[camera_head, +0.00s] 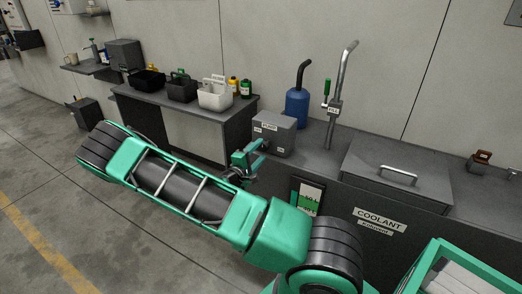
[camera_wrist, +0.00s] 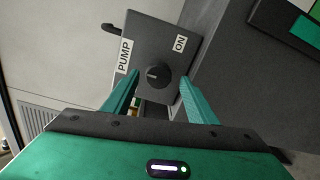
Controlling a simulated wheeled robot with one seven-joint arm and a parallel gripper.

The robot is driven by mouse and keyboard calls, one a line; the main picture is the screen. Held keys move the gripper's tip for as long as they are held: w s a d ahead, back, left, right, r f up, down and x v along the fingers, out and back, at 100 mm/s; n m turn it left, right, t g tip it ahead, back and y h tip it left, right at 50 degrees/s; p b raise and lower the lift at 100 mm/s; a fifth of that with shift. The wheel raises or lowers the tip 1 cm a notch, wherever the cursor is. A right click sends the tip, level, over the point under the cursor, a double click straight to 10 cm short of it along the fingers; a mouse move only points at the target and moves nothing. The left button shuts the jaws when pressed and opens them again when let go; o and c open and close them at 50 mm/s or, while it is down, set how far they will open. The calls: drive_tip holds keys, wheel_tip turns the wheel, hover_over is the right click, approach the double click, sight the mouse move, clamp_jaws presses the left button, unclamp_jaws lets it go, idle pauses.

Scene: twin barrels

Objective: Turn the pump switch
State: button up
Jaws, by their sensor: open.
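The pump box (camera_head: 273,132) is a grey box on the front of the counter, with a label on its face. In the wrist view the pump box (camera_wrist: 178,40) shows labels "PUMP" and "ON" and a round dark pump switch (camera_wrist: 153,75) with a light pointer mark. My gripper (camera_head: 250,158) is just in front of the box, at its lower left. In the wrist view my gripper (camera_wrist: 160,78) is open, with its two green fingers on either side of the switch in the picture. I cannot tell whether they touch it. In the head view the switch is hidden.
The coolant counter (camera_head: 380,221) has a lidded hatch (camera_head: 397,178) and a level gauge (camera_head: 306,196). A workbench (camera_head: 188,117) with bins is to the left. Open floor lies at the lower left.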

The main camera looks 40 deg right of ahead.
drive_tip(key=v, duration=0.6)
drive_tip(key=shift+a, duration=0.3)
drive_tip(key=shift+s, duration=0.1)
drive_tip(key=s+d+r+m+g+y, duration=0.1)
drive_tip(key=s+r+m+g+y, duration=0.1)
drive_tip(key=s+m+g+y, duration=0.45)
drive_tip(key=s+d+r+m+g+y, duration=0.1)
drive_tip(key=s+d+m+g, duration=0.2)
drive_tip(key=s, duration=0.6)
drive_tip(key=s+a+r+m+t+y, duration=0.2)
drive_tip(key=s+a+r+t+y, duration=0.1)
drive_tip(key=s+a+r+y, duration=0.6)
drive_tip(key=s+a+r, duration=0.4)
drive_tip(key=s, duration=0.1)
drive_tip(key=shift+s+a+r+m+t, duration=0.35)
drive_tip(key=shift+a+r, duration=0.05)
